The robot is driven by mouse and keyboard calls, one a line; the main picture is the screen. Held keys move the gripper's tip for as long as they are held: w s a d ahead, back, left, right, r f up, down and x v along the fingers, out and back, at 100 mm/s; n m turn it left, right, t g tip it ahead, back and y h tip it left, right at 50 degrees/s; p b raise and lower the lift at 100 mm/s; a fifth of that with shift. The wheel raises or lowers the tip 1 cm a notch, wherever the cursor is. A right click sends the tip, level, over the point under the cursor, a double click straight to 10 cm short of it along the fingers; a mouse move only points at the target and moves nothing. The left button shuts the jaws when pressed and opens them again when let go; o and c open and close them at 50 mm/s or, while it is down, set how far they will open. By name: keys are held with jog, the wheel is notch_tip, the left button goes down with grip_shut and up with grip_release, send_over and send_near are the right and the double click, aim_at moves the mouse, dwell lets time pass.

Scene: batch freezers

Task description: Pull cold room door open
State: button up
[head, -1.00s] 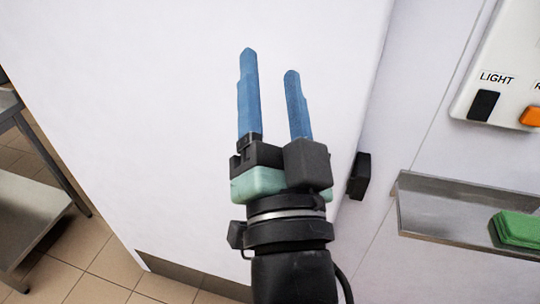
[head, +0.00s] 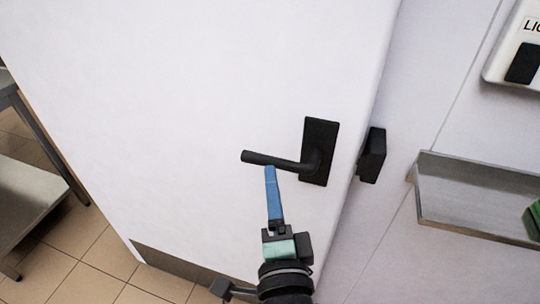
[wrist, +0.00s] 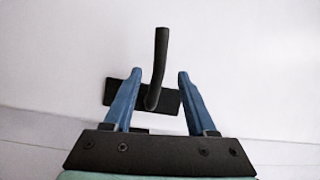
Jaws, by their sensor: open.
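The white cold room door (head: 190,110) fills the middle of the head view, with a dark kick plate along its bottom. Its black lever handle (head: 272,160) sticks out to the left from a black backplate (head: 319,150) near the door's right edge. My gripper (head: 271,172) is just below the lever in the head view. In the wrist view my gripper (wrist: 160,78) is open, with the handle (wrist: 160,60) showing between its two blue fingers. I cannot tell whether either finger touches the lever.
A black block (head: 372,155) sits at the door's right edge. A metal shelf (head: 470,205) with a green item juts from the wall at right, below a white switch panel (head: 515,65). A steel table (head: 30,190) stands at left on tiled floor.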

aim_at(270, 161)
jog(key=w, duration=0.7)
jog(key=shift+a+r+p, duration=0.15)
jog(key=shift+a+p, duration=0.15)
jog(key=shift+p, duration=0.1)
jog(key=shift+c, duration=0.2)
grip_shut()
dwell(0.8)
